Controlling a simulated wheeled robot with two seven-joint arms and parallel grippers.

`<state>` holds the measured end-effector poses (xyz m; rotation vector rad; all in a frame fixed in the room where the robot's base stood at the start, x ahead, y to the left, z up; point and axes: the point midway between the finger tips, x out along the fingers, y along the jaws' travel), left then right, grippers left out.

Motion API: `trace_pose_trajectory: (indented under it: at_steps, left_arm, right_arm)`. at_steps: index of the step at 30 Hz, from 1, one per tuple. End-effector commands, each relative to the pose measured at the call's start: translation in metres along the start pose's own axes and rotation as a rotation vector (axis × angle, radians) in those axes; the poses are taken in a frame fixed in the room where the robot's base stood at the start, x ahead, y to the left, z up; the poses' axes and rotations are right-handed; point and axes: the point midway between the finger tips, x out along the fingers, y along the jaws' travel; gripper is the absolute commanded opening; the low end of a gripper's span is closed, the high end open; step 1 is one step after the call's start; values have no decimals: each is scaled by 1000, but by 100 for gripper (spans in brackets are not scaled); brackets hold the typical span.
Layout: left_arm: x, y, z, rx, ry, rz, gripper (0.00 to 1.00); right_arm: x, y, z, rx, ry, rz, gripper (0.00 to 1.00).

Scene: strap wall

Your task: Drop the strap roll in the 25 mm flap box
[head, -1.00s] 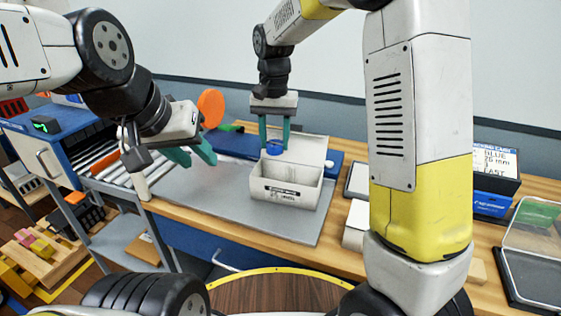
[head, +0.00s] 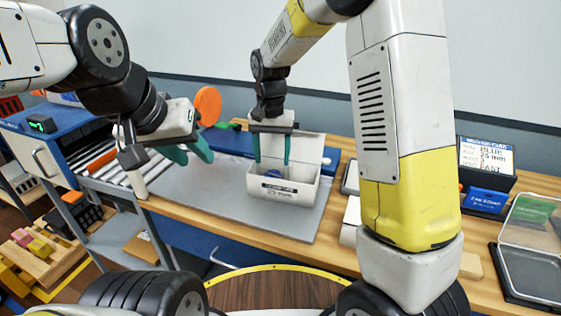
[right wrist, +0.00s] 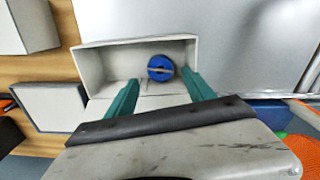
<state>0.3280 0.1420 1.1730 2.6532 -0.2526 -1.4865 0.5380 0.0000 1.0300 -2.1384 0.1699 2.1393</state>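The strap roll is a small blue disc (head: 272,172) inside the white flap box (head: 283,193), whose front label reads 25 mm. The box's flap stands open at the back. In the right wrist view the roll (right wrist: 160,68) lies in the box (right wrist: 90,68), beyond my fingertips and apart from them. My right gripper (head: 272,162) is open above the box, with its green fingers either side of the roll; it also shows in the right wrist view (right wrist: 160,78). My left gripper (head: 197,159) is open and empty, left of the box.
The box stands on a grey mat (head: 200,190) on the wooden bench. A roller conveyor (head: 110,165) is at left. At right are a sign (head: 486,160) reading BLUE and 25 mm, a blue carton (head: 487,200) and a clear-lidded tray (head: 530,265).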

Motion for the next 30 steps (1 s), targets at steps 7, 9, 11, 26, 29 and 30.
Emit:
trace_pose_trajectory:
  at_steps: [7, 9, 11, 26, 29, 30]
  left_arm:
    - [0, 0, 0, 0, 0, 0, 36]
    - [0, 0, 0, 0, 0, 0, 36]
    - [0, 0, 0, 0, 0, 0, 36]
    - [0, 0, 0, 0, 0, 0, 36]
    - [0, 0, 0, 0, 0, 0, 36]
    - [0, 0, 0, 0, 0, 0, 36]
  right_arm:
    - [0, 0, 0, 0, 0, 0, 67]
    - [-1, 0, 0, 0, 0, 0, 67]
    - [-4, 0, 0, 0, 1, -1, 67]
    - [-74, 0, 0, 0, 1, -1, 67]
    - [-78, 0, 0, -1, 1, -1, 67]
    - [-78, 0, 0, -1, 1, 0, 67]
